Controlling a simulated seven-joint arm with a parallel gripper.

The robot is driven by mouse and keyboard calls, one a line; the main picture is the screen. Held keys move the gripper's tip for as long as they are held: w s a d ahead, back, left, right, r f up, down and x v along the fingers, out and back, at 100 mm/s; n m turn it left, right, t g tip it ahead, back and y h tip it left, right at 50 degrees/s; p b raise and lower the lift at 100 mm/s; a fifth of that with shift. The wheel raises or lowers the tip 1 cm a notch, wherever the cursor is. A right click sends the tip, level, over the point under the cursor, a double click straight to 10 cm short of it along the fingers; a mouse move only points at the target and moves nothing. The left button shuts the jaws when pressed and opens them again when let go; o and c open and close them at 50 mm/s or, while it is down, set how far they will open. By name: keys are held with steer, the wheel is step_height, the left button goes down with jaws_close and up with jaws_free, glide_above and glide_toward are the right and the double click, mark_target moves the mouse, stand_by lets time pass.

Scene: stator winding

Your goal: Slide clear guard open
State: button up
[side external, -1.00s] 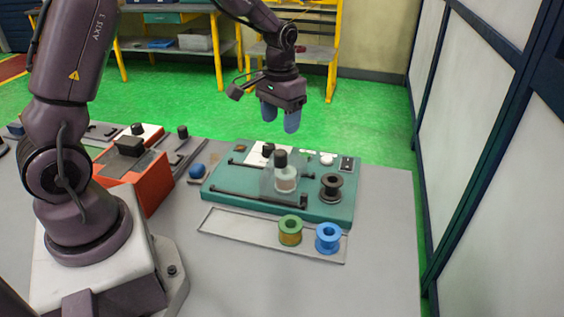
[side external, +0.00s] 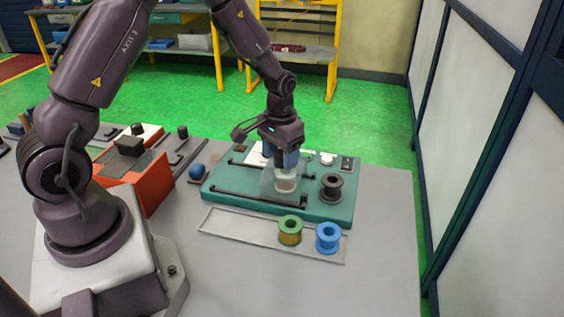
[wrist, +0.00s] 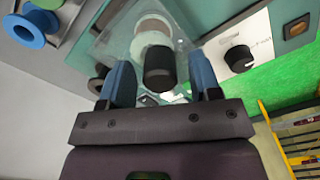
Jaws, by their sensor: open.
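The clear guard (side external: 268,182) stands over a pale cylindrical part on the teal machine base (side external: 325,212). It also shows in the wrist view (wrist: 118,38), with a black knob (wrist: 160,68) on it. My gripper (side external: 281,160) is just above the guard, pointing down. In the wrist view its two blue fingers (wrist: 162,85) are apart, one on each side of the black knob, with a visible gap to it. In the side view the fingers partly hide the knob. A dark rail (side external: 250,199) runs along the front of the base.
A black spool (side external: 331,186) stands on the base, right of the guard. A green spool (side external: 290,231) and a blue spool (side external: 328,238) stand in a shallow tray (side external: 232,226) in front. An orange box (side external: 150,180) is at left.

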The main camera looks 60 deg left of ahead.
steer(key=c, duration=0.7)
steer(key=shift+s+a, duration=3.7)
steer(key=shift+a, duration=0.1)
steer(key=o, duration=0.7)
steer(key=shift+d, duration=0.1)
steer(key=shift+r, duration=3)
